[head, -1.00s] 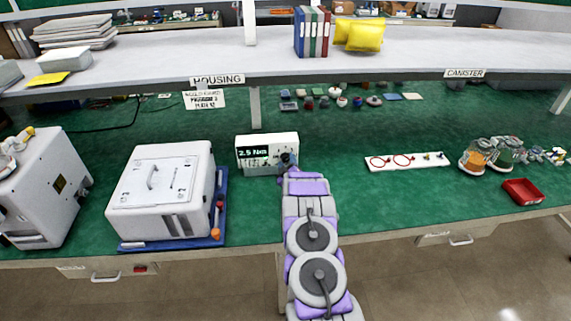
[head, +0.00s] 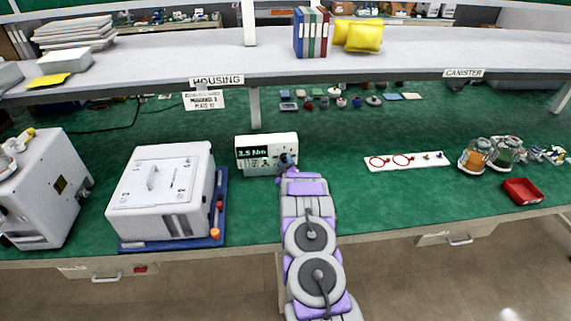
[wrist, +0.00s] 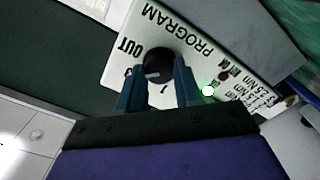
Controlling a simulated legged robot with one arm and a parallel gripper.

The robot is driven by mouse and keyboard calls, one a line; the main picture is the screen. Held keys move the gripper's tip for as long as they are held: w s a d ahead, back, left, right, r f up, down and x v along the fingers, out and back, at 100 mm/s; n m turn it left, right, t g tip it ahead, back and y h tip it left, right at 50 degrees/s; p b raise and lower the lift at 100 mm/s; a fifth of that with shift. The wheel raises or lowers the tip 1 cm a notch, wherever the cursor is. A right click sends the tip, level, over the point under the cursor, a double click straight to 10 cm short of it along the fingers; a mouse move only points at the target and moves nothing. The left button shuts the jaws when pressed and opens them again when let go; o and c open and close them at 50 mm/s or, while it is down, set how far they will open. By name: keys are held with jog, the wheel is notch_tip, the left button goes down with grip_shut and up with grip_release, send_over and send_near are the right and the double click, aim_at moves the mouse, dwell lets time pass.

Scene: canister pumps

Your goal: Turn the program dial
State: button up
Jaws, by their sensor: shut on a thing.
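The program dial (wrist: 157,66) is a round black knob with a pale pointer mark, on a white panel lettered PROGRAM, OUT and numbers. My gripper (wrist: 160,76) is shut on the dial, one blue-grey finger on each side. In the head view, my gripper (head: 286,162) is at the lower right of the white controller box (head: 283,140) and hides the dial there. The box's dark display (head: 253,158) appears to read 3.5 Nm. In the wrist view a green light (wrist: 208,91) glows beside a list of Nm values.
A white lidded housing (head: 160,190) stands on a blue tray (head: 222,190) to the left. A white strip with red rings (head: 408,162), jars (head: 476,155) and a red bin (head: 522,191) are to the right. The green bench (head: 390,205) is clear around the box.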

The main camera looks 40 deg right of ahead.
jog(key=m+p, duration=0.1)
jog(key=m, duration=0.3)
jog(key=shift+f+m, duration=0.15)
jog(key=shift+m, duration=2.05)
jog(key=o, duration=0.9)
jog(key=shift+w+f, duration=0.25)
jog(key=shift+o, duration=0.6)
jog(key=shift+d+r, duration=0.1)
jog(key=shift+d, duration=0.05)
jog(key=shift+s+r, duration=0.1)
